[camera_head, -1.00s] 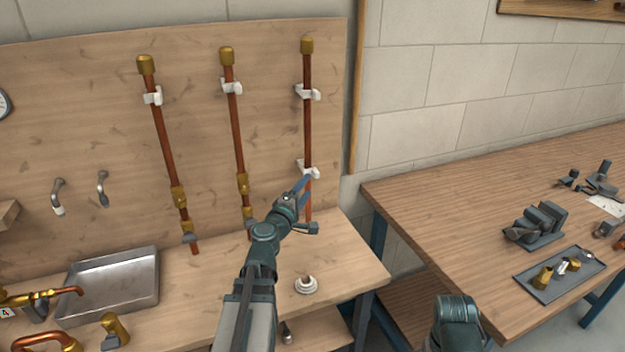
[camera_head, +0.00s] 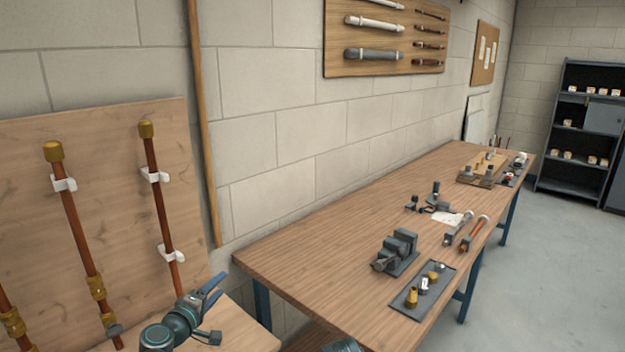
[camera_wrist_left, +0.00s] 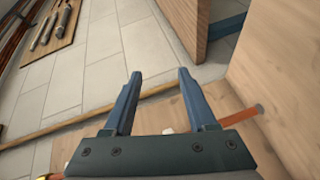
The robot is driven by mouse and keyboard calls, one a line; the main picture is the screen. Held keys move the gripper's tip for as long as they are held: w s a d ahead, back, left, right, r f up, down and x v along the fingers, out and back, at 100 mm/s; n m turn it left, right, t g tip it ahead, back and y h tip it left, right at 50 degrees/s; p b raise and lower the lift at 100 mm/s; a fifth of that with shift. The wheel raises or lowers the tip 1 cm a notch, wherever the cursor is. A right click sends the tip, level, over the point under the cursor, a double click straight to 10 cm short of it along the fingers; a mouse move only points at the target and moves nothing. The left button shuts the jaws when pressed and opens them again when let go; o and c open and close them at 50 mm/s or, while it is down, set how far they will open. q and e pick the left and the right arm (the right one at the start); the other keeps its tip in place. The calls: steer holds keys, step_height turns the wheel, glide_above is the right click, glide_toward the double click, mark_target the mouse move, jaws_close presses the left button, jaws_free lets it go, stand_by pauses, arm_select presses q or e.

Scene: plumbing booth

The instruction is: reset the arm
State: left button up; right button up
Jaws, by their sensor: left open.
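My left gripper (camera_head: 212,300) is at the lower left of the head view, in front of the pipe board and just below the lower end of the rightmost copper pipe (camera_head: 162,210). In the left wrist view its two blue fingers (camera_wrist_left: 160,85) are spread apart with nothing between them. Beyond them that view shows the block wall, a wooden strip and a copper pipe end (camera_wrist_left: 245,115) to the right. A dark rounded piece at the bottom edge of the head view seems to be part of my right arm; its gripper does not show.
A long workbench (camera_head: 330,240) runs along the wall to the right. It bears a vise (camera_head: 396,252), a dark tray (camera_head: 398,300) with fittings, and tools. A tool board (camera_head: 390,70) hangs above. A grey shelf (camera_head: 565,130) stands far right, with open floor before it.

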arm_select(q)
steer(key=s+d+f+m+g+h+p, duration=0.1)
steer(key=s+d+f+m+g, duration=0.25)
steer(key=d, duration=0.35)
steer(key=s+d+f+m+g+h+p, duration=0.1)
steer(key=s+d+f+m+g, duration=0.2)
steer(key=d, duration=0.4)
steer(key=s+d+f+m+g+h+p, duration=0.1)
steer(key=s+d+f+m+g+p, duration=0.15)
steer(key=d+m+g, duration=0.35)
steer(key=s+f+m+g+y+p, duration=0.1)
steer(key=s+f+m+g+y, duration=0.1)
steer(key=s+y, duration=0.6)
steer(key=s+m+g, duration=0.1)
steer(key=s+m, duration=0.1)
steer(key=s, duration=0.3)
steer(key=shift+d+f+g+p, duration=0.25)
steer(key=shift+f+g+p, duration=0.05)
steer(key=shift+f+g, duration=0.05)
